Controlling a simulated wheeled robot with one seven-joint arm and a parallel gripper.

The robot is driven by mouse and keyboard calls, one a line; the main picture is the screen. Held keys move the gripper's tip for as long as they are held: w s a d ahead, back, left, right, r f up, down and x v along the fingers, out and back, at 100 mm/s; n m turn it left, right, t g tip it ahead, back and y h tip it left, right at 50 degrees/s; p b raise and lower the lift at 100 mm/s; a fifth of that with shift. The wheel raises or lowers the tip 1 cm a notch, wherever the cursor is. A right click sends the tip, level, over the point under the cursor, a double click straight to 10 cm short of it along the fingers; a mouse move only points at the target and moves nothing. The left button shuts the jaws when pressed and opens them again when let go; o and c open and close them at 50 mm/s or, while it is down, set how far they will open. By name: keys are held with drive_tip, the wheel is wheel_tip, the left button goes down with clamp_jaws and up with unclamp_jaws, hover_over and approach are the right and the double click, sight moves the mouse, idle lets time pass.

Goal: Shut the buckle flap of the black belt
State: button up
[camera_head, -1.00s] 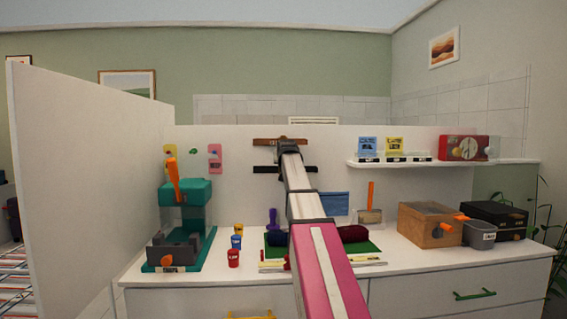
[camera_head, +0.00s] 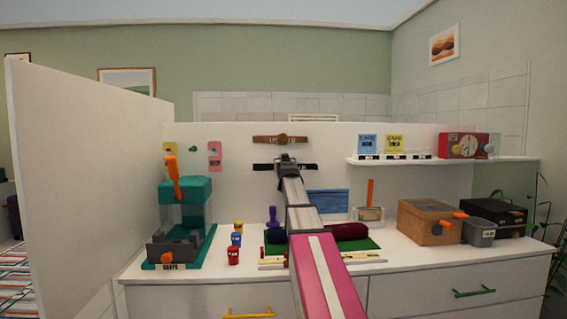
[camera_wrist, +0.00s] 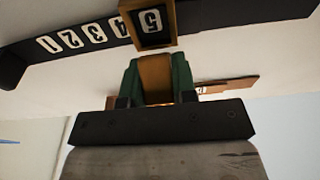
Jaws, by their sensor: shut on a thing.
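The black belt (camera_head: 264,167) is stretched along the white back wall, below a brown belt. In the wrist view the black belt (camera_wrist: 82,38) carries white number plates, and its gold-brown buckle frame (camera_wrist: 150,24) stands around the number 5. My gripper (camera_wrist: 156,82) has green fingers closed on a gold-brown piece, the buckle flap (camera_wrist: 155,72), just beside the frame. Whether the flap touches the frame is not clear. In the head view my gripper (camera_head: 285,160) is at the middle of the black belt and hides the buckle.
The brown belt (camera_head: 280,139) hangs just above. A shelf (camera_head: 440,161) with cards and a red clock box (camera_head: 463,146) is to the right. Below, the white counter (camera_head: 220,270) holds a teal machine (camera_head: 190,190), a wooden box (camera_head: 428,222) and small cups.

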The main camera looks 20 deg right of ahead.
drive_tip(key=shift+a+f+t, duration=0.15)
drive_tip(key=shift+t, duration=0.35)
drive_tip(key=shift+d+f+t+h, duration=0.2)
drive_tip(key=shift+t+h, duration=0.2)
drive_tip(key=shift+t, duration=0.3)
drive_tip(key=shift+w, duration=0.1)
drive_tip(key=shift+w+f+t, duration=0.1)
drive_tip(key=shift+f+t, duration=0.15)
drive_tip(key=shift+t, duration=0.65)
drive_tip(key=shift+w+f+t, duration=0.1)
drive_tip(key=shift+f+t, duration=0.1)
drive_tip(key=shift+t, duration=0.7)
drive_tip(key=shift+f+t+h, duration=0.1)
drive_tip(key=shift+t+h, duration=0.2)
drive_tip(key=shift+t, duration=0.3)
drive_tip(key=o, duration=0.9)
drive_tip(key=shift+s+f, duration=0.1)
